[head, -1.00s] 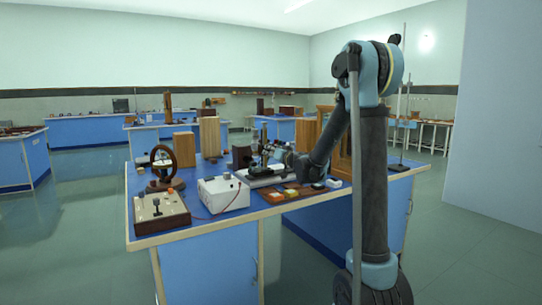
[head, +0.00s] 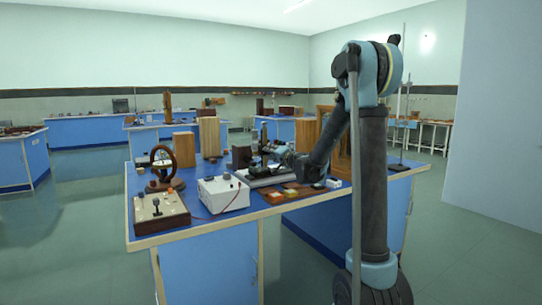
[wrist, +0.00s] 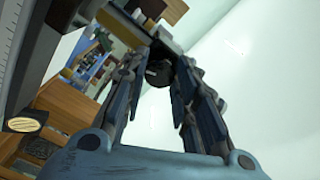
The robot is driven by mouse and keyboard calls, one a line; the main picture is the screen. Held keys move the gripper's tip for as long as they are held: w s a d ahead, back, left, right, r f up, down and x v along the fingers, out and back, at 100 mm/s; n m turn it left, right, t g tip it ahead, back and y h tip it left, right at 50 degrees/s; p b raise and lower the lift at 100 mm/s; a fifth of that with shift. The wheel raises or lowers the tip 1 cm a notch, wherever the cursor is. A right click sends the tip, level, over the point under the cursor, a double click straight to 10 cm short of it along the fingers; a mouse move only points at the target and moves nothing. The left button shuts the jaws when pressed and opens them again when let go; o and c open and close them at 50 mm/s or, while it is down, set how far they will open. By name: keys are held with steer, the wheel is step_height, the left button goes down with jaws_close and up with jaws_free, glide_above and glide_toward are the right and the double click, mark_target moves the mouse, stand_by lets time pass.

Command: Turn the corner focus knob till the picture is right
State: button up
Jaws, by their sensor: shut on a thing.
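In the wrist view my gripper (wrist: 158,70) has its two fingers closed in on a small dark round knob (wrist: 158,75). The fingers hold it between their tips. In the head view my gripper (head: 288,159) reaches from the right to the instrument with a pale base (head: 266,178) on the blue bench (head: 190,222). The knob is too small to make out there, and the gripper and arm hide part of the instrument. No focus picture can be read in either view.
A white box with a knob (head: 224,194), a control box with a lever (head: 161,211) and a dark wheel on a stand (head: 164,166) stand on the bench's left. Colored blocks (head: 292,192) lie in front of the instrument. Wooden boxes (head: 209,137) stand behind.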

stand_by(0.3)
steer(key=o, duration=1.1)
steer(key=v, duration=1.2)
steer(key=shift+f, duration=0.1)
